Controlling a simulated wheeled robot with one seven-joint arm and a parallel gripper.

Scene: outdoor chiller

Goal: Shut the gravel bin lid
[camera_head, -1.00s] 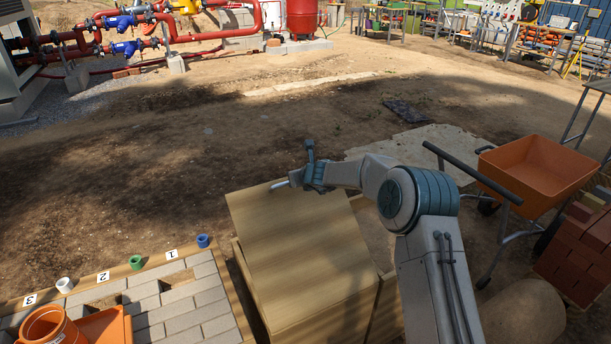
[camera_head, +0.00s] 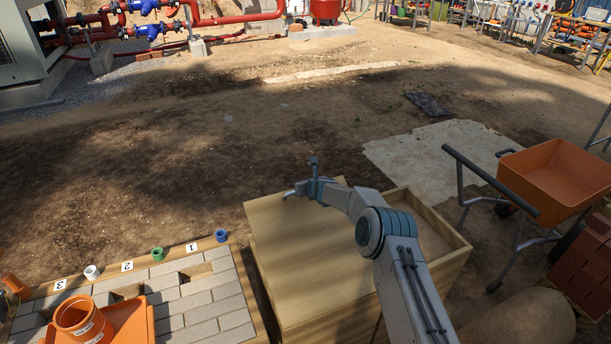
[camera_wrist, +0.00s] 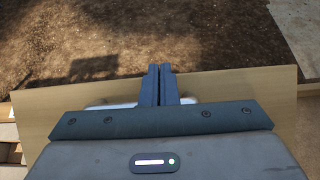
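The gravel bin (camera_head: 462,243) is a wooden box in the head view. Its pale wooden lid (camera_head: 305,255) lies over the left part, and an open section with pale brown contents shows to its right. I cannot tell whether the lid sits flush on the rim. My gripper (camera_head: 290,193) is at the lid's far edge. In the wrist view, the fingers (camera_wrist: 160,85) are together across a silvery bar handle (camera_wrist: 108,103), which shows on both sides of them. The lid (camera_wrist: 228,88) spans the view behind the handle.
A paver-topped bench (camera_head: 185,310) with an orange bucket (camera_head: 82,322) and small coloured cups stands close on the left. An orange wheelbarrow (camera_head: 560,180) and red bricks (camera_head: 585,262) are on the right. Bare ground (camera_head: 200,150) beyond the bin is open.

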